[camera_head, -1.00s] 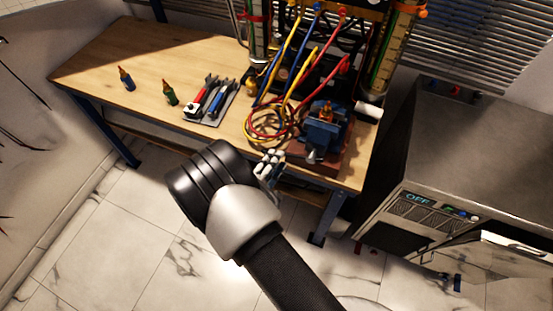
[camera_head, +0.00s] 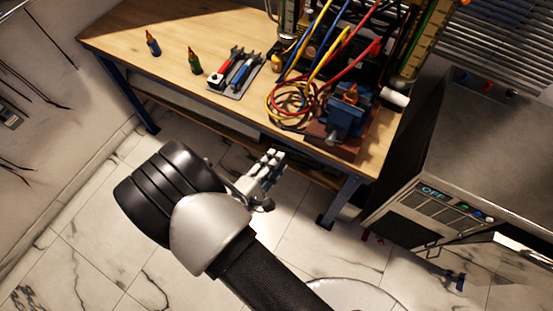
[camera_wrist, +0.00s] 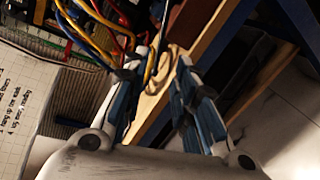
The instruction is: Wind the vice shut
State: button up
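The blue vice (camera_head: 346,118) stands on a red-brown base near the right front corner of the wooden workbench (camera_head: 130,38). A small orange-tipped brass piece (camera_head: 351,92) shows at its jaws. Whether the jaws are shut is too small to tell. My gripper (camera_head: 272,160) is in front of the bench's front edge, to the left of the vice and apart from it. In the wrist view my gripper (camera_wrist: 162,72) has its two fingers spread with nothing between them; the bench edge and hoses show beyond. The vice handle is not clear in either view.
Red, yellow and blue hoses (camera_head: 290,98) coil on the bench left of the vice. Tools (camera_head: 236,72) lie on a tray, with two small bottle-like items (camera_head: 194,62) further left. A grey cabinet marked OFF (camera_head: 450,150) stands right. Tiled floor in front is open.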

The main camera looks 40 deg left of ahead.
jog(key=shift+w+f+n, duration=0.1)
jog(key=shift+f+n, duration=0.25)
jog(key=shift+n, duration=0.15)
jog(key=shift+c, duration=0.6)
jog(key=f+n, duration=0.1)
jog(key=n, duration=0.1)
jog(key=f+n, duration=0.2)
jog(key=n, duration=0.1)
jog(key=w+f+n+t, duration=0.1)
jog(key=n, duration=0.1)
jog(key=shift+d+f+n+y, duration=0.3)
jog(key=shift+n, duration=0.1)
grip_shut()
notch_tip(320, 180, down, 5)
jog(key=d+n+t+y, duration=0.1)
jog(key=d+n, duration=0.1)
jog(key=n, duration=0.8)
jog(key=b+x, duration=0.1)
jog(key=x, duration=0.9)
jog(key=shift+f, duration=0.15)
jog(key=r, duration=0.1)
jog(key=a+r, duration=0.1)
jog(key=w+r, duration=0.1)
jog(key=r, duration=0.1)
jog(key=shift+a, duration=0.3)
